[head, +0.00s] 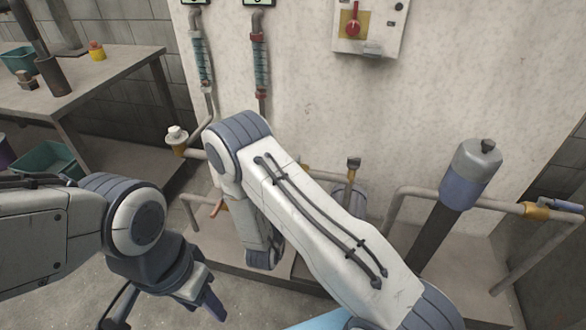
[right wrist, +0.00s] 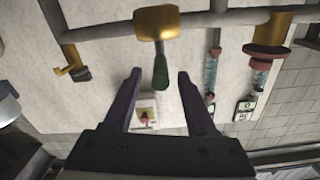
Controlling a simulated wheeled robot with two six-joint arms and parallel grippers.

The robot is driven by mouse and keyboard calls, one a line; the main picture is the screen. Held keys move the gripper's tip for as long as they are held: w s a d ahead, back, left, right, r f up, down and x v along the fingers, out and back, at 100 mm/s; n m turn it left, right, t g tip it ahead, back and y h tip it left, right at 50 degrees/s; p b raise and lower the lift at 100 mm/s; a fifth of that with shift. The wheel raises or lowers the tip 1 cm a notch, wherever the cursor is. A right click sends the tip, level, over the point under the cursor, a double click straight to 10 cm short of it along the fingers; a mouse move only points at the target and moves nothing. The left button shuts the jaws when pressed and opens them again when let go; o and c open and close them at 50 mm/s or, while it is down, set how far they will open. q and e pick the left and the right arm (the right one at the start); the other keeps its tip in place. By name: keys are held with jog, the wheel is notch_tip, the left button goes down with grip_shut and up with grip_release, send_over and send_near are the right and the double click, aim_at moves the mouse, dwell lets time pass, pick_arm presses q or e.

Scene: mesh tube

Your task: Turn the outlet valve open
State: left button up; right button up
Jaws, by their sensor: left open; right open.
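In the right wrist view a brass valve body (right wrist: 155,22) sits on a grey pipe, with a dark green handle (right wrist: 160,72) pointing towards the lower picture. My right gripper (right wrist: 159,78) is open, with its two fingers on either side of the handle's line; contact cannot be told. In the head view my right forearm hides this gripper and most of the pipe behind it. A blue-handled valve (head: 537,211) shows on the right-hand pipe. Which valve is the outlet cannot be told. My left gripper (head: 165,305) is open and empty, low at the left.
A brass fitting with a dark handle (right wrist: 72,65) is left of the fingers. A control box with a red switch (head: 353,20) is on the wall. A grey-blue cylinder (head: 470,173) stands at right. A metal table (head: 100,80) and teal bin (head: 48,160) are at left.

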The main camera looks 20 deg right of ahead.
jog(key=x, duration=0.7)
grip_shut()
dwell(1.3)
